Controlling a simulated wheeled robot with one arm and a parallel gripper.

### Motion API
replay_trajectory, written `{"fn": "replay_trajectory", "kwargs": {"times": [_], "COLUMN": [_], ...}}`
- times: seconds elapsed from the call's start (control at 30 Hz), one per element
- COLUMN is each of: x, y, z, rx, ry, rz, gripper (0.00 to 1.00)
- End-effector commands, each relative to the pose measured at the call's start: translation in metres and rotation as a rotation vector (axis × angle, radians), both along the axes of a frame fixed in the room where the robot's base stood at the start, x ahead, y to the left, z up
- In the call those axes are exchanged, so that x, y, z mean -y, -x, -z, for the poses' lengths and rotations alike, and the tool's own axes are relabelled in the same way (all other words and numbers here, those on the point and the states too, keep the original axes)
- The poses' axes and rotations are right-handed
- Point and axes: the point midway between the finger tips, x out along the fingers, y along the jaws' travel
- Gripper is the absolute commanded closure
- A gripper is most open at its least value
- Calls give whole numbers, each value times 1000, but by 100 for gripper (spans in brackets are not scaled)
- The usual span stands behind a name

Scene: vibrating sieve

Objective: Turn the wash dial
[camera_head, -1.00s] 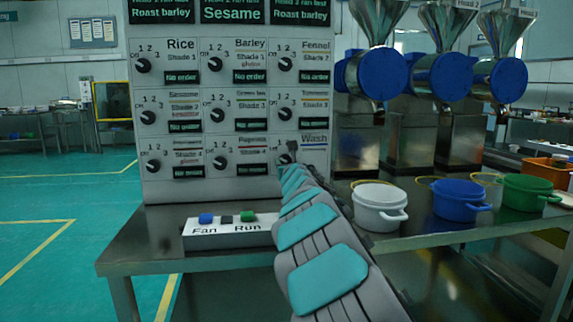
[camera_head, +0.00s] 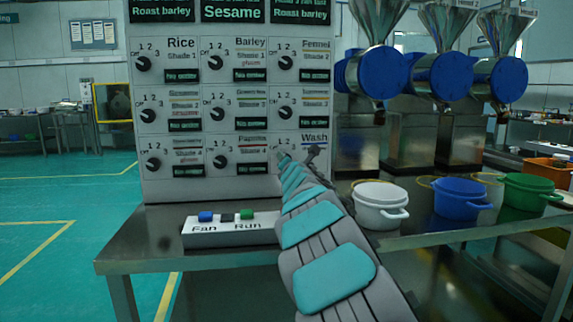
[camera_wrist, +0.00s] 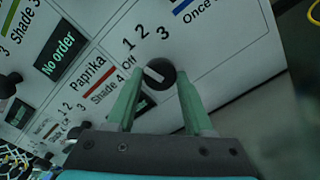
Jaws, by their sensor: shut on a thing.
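The wash dial (camera_wrist: 158,74) is a round black knob with a white mark at the panel's lower right. The mark's upper end slants toward the Off label in the wrist view. My gripper (camera_wrist: 160,82) is shut on the dial, with one green finger on each side of it. In the head view, my arm covers the dial, and the Wash label (camera_head: 314,138) shows just above my wrist. Finger contact is hard to see exactly.
The panel (camera_head: 238,185) holds several other dials, with the Paprika dial (camera_head: 219,162) to the left. A white switch box (camera_head: 228,233) sits on the metal table (camera_head: 150,240) in front. White (camera_head: 380,210), blue (camera_head: 460,205) and green (camera_head: 530,198) pots stand at right.

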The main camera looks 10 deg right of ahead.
Motion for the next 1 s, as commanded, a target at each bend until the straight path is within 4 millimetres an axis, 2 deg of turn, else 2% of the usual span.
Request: {"fn": "replay_trajectory", "kwargs": {"times": [1.0], "x": [0], "y": [0], "z": [1], "rx": [0], "ry": [-961], "rz": [0], "gripper": [100]}}
